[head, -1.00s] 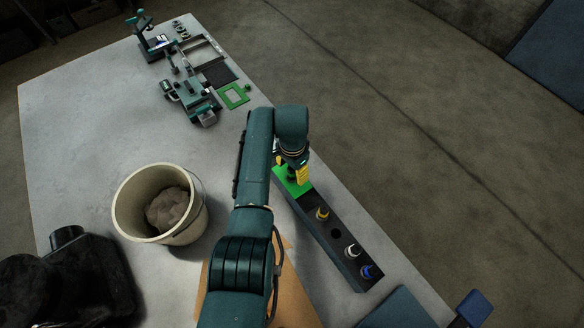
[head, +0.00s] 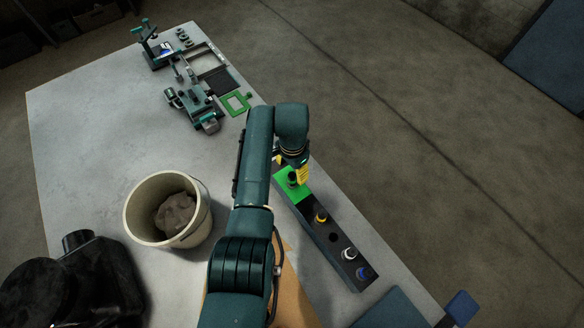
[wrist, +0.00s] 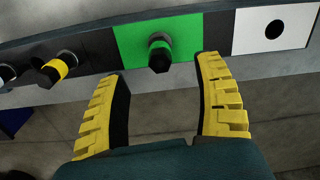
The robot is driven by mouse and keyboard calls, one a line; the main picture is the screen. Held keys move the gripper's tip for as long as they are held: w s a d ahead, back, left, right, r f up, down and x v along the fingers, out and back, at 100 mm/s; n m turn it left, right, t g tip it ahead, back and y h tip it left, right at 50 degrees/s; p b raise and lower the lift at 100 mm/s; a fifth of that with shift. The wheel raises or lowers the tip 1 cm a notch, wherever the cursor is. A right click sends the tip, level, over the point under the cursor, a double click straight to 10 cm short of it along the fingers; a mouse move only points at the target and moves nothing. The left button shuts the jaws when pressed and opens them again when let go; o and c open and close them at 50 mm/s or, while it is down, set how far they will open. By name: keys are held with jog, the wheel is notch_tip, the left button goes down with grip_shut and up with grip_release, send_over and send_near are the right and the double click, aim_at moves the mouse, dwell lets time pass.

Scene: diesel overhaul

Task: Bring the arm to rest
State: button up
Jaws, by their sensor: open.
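The same bolt shows in the head view (head: 292,179), left of the gripper.
A cream bucket (head: 137,217) with a grey lump stands left. Green-and-black fixtures (head: 195,105) stand at the far end. The table's middle is clear.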

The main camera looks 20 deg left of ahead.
jog(key=shift+r+p, duration=0.55)
jog(key=shift+r, duration=0.4)
